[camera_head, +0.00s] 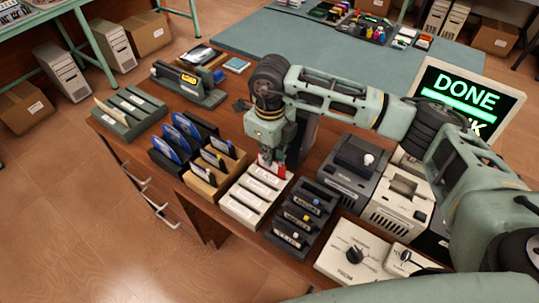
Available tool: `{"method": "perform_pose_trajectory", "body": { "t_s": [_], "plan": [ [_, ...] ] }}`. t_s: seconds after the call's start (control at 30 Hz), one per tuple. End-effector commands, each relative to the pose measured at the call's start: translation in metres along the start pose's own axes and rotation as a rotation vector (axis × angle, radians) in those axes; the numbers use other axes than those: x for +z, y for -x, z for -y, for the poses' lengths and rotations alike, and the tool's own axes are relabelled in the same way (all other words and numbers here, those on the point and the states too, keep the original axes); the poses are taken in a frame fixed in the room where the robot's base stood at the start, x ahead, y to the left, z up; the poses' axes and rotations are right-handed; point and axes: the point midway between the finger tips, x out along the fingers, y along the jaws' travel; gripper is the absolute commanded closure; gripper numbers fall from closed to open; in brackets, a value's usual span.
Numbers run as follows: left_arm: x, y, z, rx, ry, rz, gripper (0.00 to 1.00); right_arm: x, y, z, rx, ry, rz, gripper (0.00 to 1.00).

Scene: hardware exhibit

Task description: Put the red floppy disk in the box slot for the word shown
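The red floppy disk (281,171) stands upright in the rear slot of the white slotted box (240,212). A small label on that slot shows, but I cannot read its word clearly. My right gripper (271,156) points down right at the top of the disk and covers part of it. Its fingertips are too small and covered to tell whether they grip the disk. A screen (460,100) at the right shows DONE, a green bar and part of a word hidden by my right arm. My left gripper is not in view.
Left of the white box stand a wooden box with disks (214,181), a box with blue disks (180,150) and a grey-green slotted rack (128,122). A dark rack (297,238) and beige and grey devices (395,200) stand close on the right.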

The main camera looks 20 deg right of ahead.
Motion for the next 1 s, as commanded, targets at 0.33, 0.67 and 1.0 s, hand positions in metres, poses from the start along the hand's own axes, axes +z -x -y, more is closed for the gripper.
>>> {"method": "perform_pose_trajectory", "body": {
  "t_s": [0.33, 0.67, 1.0],
  "plan": [
    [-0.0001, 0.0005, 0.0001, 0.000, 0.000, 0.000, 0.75, 0.0000, 0.0006, 0.0001, 0.000, 0.000, 0.000, 0.92],
    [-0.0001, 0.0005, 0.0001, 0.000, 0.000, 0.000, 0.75, 0.0000, 0.0005, 0.0000, 0.000, 0.000, 0.000, 0.73],
    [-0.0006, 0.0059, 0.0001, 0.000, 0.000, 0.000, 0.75, 0.0004, 0.0096, 0.0000, 0.000, 0.000, 0.001, 0.73]
  ]
}}
